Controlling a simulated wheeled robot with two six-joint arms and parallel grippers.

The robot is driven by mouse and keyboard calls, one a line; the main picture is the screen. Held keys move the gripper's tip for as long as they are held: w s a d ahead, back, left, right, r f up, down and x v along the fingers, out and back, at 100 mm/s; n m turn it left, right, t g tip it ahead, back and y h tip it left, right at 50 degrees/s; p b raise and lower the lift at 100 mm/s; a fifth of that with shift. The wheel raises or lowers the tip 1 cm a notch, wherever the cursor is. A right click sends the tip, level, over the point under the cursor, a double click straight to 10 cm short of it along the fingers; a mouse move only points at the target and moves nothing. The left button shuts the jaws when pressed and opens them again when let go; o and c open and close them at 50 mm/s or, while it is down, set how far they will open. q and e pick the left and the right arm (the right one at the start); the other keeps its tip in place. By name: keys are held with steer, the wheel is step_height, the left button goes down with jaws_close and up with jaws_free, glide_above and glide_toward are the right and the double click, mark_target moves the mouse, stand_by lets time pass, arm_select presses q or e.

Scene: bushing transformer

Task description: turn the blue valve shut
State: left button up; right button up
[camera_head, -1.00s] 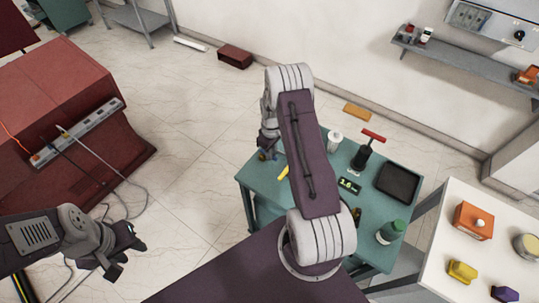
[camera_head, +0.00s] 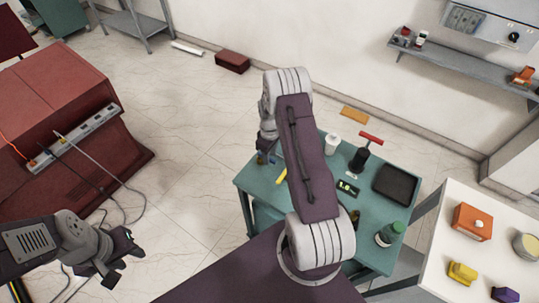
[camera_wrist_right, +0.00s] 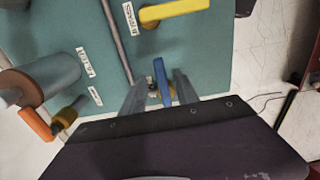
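The blue valve handle (camera_wrist_right: 162,80) shows in the right wrist view above a teal panel. It is a narrow bar, seen lengthwise, with a brass-coloured fitting beside its lower end. My right gripper (camera_wrist_right: 160,90) is open, with one finger on each side of the handle and visible gaps between. In the head view my right arm covers most of this area, and the valve is too small to make out clearly. My left gripper (camera_head: 122,262) is open and empty, above the floor at the lower left.
A yellow handle (camera_wrist_right: 175,11) and an orange handle (camera_wrist_right: 36,124) sit near the blue one, with a grey pipe (camera_wrist_right: 117,40) between. The teal table (camera_head: 335,225) carries a black tray (camera_head: 396,184) and a green-capped jar (camera_head: 390,233). A red cabinet (camera_head: 50,95) stands left.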

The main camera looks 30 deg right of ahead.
step_height(320, 180, up, 9)
steer(key=b, duration=0.2)
stand_by(0.6)
